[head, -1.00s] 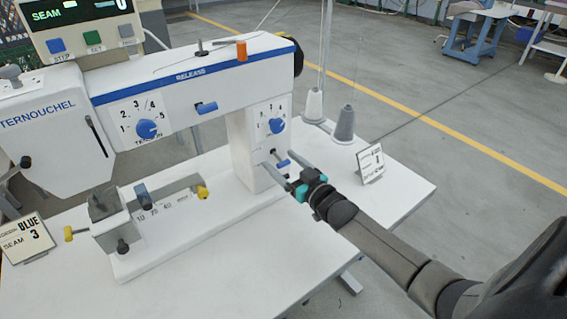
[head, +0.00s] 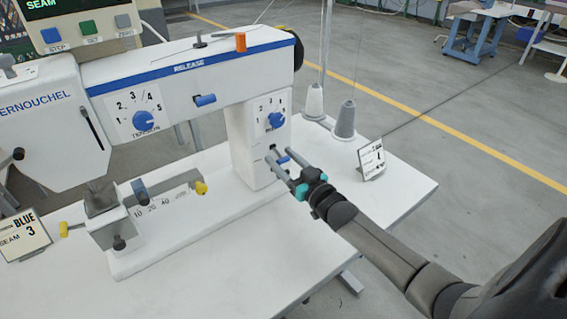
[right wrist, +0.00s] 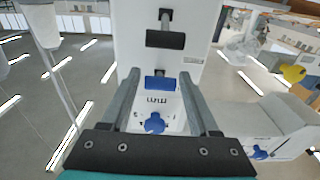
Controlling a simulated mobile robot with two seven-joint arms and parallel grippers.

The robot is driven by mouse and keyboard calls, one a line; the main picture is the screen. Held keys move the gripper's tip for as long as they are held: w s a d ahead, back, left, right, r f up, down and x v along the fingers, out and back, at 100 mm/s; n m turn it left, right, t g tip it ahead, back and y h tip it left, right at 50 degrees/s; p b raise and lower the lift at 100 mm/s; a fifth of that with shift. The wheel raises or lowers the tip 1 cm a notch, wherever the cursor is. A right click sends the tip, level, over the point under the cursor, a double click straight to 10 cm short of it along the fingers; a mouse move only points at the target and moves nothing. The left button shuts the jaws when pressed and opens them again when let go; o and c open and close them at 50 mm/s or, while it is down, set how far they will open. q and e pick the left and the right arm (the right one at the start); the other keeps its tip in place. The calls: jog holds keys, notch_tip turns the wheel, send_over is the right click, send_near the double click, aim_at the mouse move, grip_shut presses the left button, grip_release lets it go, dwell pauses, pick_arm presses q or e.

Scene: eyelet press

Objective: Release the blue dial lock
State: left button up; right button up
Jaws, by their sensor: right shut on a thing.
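A blue dial (head: 276,120) with numbers around it sits on the white machine's column (head: 245,150). It also shows in the right wrist view (right wrist: 155,123). Just below the dial in the head view is a small blue lever (head: 283,160), which I take for the dial lock. My right gripper (head: 278,157) reaches it from the lower right. In the right wrist view the blue lever (right wrist: 160,83) lies between the two fingertips, and the gripper is shut on it. The fingers partly hide the lever in the head view. My left gripper is out of view.
A black lever (right wrist: 165,39) is on the same column, beyond the blue one. A second blue dial (head: 144,121) and blue lever (head: 205,100) are on the machine's arm. Thread cones (head: 345,120) and a card (head: 371,158) stand to the right. The front tabletop (head: 220,265) is clear.

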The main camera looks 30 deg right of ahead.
jog(key=shift+f, duration=0.1)
dwell(0.3)
jog(key=o, duration=1.4)
jog(key=shift+c, duration=0.2)
jog(key=s+d+f+p, duration=0.1)
jog(key=s+p, duration=0.1)
jog(key=s, duration=1.3)
jog(key=shift+f, duration=0.35)
